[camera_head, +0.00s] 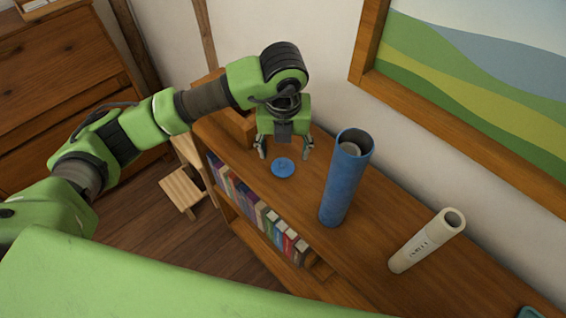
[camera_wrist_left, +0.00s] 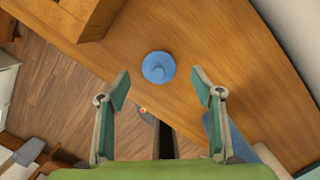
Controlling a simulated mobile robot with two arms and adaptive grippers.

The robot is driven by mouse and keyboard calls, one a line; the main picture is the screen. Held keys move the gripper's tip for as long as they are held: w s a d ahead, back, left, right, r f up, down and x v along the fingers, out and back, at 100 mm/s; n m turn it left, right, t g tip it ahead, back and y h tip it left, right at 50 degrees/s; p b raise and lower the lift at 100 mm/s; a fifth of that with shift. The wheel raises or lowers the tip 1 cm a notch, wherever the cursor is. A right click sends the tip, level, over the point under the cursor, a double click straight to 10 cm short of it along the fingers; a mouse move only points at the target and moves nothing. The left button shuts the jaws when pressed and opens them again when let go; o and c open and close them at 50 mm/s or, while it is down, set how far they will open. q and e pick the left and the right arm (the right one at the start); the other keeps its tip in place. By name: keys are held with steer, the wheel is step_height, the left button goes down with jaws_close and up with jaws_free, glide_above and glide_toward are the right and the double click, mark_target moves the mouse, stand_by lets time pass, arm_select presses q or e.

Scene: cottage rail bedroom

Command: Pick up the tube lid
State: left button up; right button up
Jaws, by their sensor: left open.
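The blue round tube lid (camera_head: 283,168) lies flat on top of the wooden bookshelf, with a small raised knob in its middle. In the left wrist view the lid (camera_wrist_left: 158,67) sits beyond and between my fingertips. My left gripper (camera_head: 284,150) points down above the shelf top, just behind the lid, open and empty. Its two fingers also show in the left wrist view (camera_wrist_left: 160,82), spread on either side and apart from the lid. A blue open tube (camera_head: 345,180) stands upright to the right of the lid. My right gripper is out of view.
A cream-coloured tube (camera_head: 427,240) stands further right on the bookshelf (camera_head: 375,222). A wooden box (camera_head: 237,118) is at the shelf's left end. Books (camera_head: 262,215) fill the shelf below. A framed picture (camera_head: 470,95) hangs on the wall behind. A wooden stool (camera_head: 181,189) stands on the floor.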

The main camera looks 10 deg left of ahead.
mark_target(283, 160)
arm_select(q)
steer(key=shift+s+a+f+p, duration=0.1)
steer(key=shift+s+f+p, duration=0.1)
steer(key=shift+f+p, duration=0.7)
step_height(283, 160, down, 2)
steer(key=shift+w+f+p, duration=0.1)
steer(key=shift+p, duration=0.3)
steer(key=shift+a+f, duration=0.1)
steer(key=shift+f, duration=0.2)
steer(key=shift+w+f, duration=0.15)
steer(key=c, duration=1.1)
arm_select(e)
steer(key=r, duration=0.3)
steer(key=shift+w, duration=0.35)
arm_select(q)
steer(key=shift+o, duration=0.2)
